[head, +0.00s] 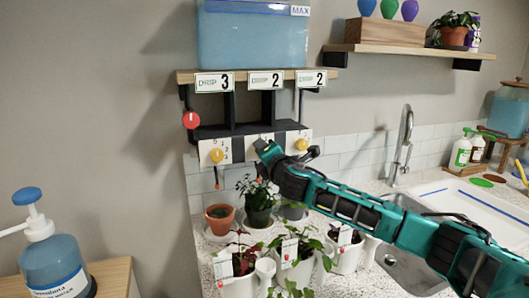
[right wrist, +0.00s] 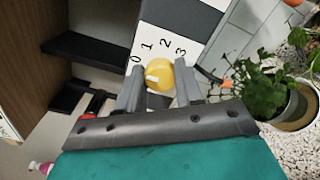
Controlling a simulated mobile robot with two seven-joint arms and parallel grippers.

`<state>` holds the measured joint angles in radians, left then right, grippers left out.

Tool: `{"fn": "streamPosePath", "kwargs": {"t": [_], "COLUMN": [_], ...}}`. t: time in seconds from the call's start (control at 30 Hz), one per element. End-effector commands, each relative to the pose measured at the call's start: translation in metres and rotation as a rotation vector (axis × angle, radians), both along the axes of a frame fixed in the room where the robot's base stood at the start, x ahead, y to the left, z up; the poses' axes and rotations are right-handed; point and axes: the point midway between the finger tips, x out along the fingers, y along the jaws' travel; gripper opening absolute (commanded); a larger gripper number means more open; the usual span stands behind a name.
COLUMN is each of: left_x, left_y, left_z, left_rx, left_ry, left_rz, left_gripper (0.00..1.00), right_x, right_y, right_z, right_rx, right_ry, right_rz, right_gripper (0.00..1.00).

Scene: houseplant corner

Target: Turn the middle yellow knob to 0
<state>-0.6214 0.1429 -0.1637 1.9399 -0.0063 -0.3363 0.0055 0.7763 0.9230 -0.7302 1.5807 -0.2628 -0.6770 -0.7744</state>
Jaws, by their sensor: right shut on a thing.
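The middle yellow knob (right wrist: 161,75) sits on a white dial plate (right wrist: 184,24) with the numbers 0, 1, 2 and 3 in the right wrist view. My right gripper (right wrist: 158,88) has one finger on each side of the knob and is shut on it. A pale mark on the knob lies on its left side, roughly on the side of the 0; the exact reading is unclear. In the head view my right gripper (head: 263,148) covers most of the middle plate and hides its knob. My left gripper is not in view.
Similar yellow knobs stand left (head: 217,156) and right (head: 301,145). A red knob (head: 191,120) is at upper left. Cards above (head: 214,83) read 3, 2 and 2, below a blue water tank (head: 253,40). Potted plants (head: 258,200) stand below my right arm.

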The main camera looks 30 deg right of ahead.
Motion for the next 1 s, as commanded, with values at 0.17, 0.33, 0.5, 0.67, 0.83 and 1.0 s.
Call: {"fn": "streamPosePath", "kwargs": {"t": [0.17,0.33,0.5,0.67,0.83,1.0], "left_x": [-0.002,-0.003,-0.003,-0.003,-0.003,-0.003], "left_y": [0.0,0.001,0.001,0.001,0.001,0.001], "left_z": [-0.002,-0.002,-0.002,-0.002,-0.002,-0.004], "left_rx": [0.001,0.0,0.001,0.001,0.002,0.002], "left_ry": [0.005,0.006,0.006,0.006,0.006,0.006], "left_rz": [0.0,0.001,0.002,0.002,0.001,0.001], "left_gripper": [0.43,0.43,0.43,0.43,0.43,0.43], "right_x": [0.0,0.0,0.0,0.0,-0.002,-0.016], "right_y": [0.0,0.0,0.0,0.0,0.0,0.003], "right_z": [-0.001,-0.001,-0.001,0.0,0.0,-0.002], "right_rx": [-0.005,-0.004,-0.003,-0.002,-0.002,-0.004], "right_ry": [0.002,0.002,0.002,0.001,0.0,0.001], "right_rz": [-0.001,-0.001,-0.001,-0.001,0.0,0.001], "right_gripper": [0.05,0.42,0.59,0.61,0.61,0.61]}}
